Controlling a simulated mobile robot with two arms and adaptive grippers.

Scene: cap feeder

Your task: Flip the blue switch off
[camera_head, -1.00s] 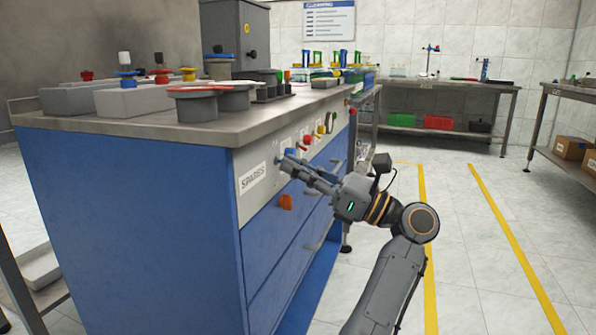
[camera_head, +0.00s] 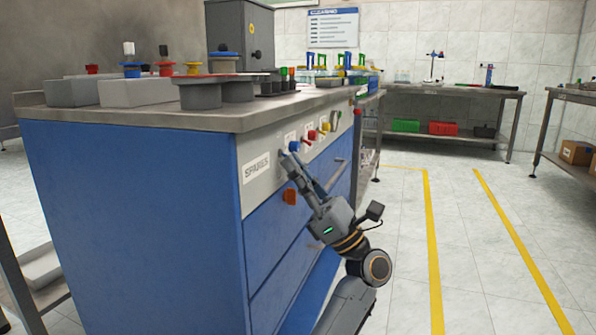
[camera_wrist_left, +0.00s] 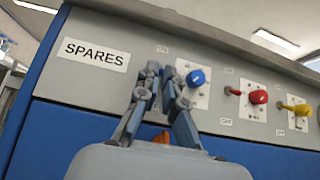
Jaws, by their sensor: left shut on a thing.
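The blue switch (camera_head: 294,146) is on the grey front panel of the blue cabinet, nearest the SPARES label. In the left wrist view its round blue knob (camera_wrist_left: 195,78) shows on a pale plate. My left gripper (camera_head: 286,158) is close to the panel at this switch. In the left wrist view its fingertips (camera_wrist_left: 161,72) are close together, just left of the knob, and the right finger overlaps the plate's edge. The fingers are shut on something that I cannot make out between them. Contact with the knob is not clear. My right gripper is not in view.
Right of the blue switch are a red switch (camera_wrist_left: 258,97) and a yellow switch (camera_wrist_left: 300,109). An orange part (camera_head: 290,196) sits on the blue front below. The bench top (camera_head: 150,118) carries grey boxes and coloured knobs. Open floor lies right of the cabinet.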

